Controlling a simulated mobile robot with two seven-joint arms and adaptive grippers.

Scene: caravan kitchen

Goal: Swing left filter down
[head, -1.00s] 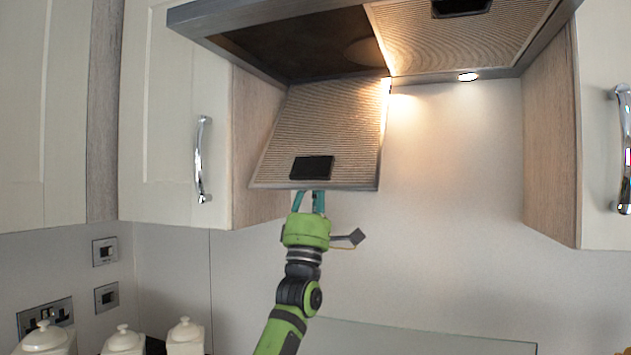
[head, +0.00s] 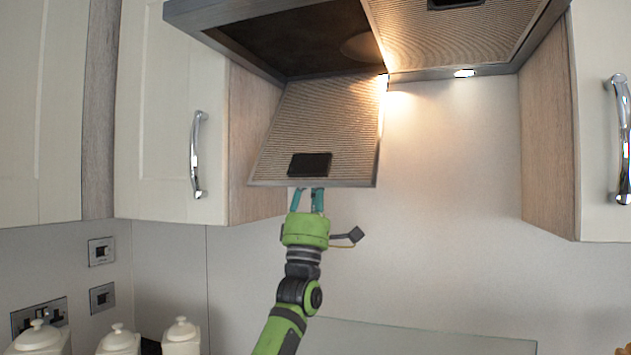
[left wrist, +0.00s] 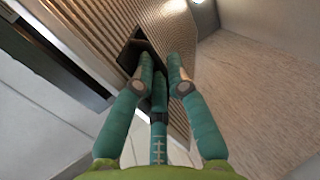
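The left filter (head: 322,118) is a ribbed metal panel with a black latch (head: 310,164). It hangs steeply down from the hood (head: 232,58), leaving a dark opening above it. My left gripper (head: 308,190) is at the filter's lower edge, just under the latch. Its fingertips are hidden by the filter in the head view. In the left wrist view, the teal fingers (left wrist: 158,68) lie close together near the latch (left wrist: 136,52) and the ribbed face (left wrist: 110,30). Contact and grip are unclear. My right gripper is in neither view.
The right filter (head: 455,38) is up in the hood beside a lit lamp (head: 464,73). Cabinets with chrome handles (head: 197,155) flank the hood on both sides. White lidded jars (head: 181,338) stand at lower left. The wall right of my arm is clear.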

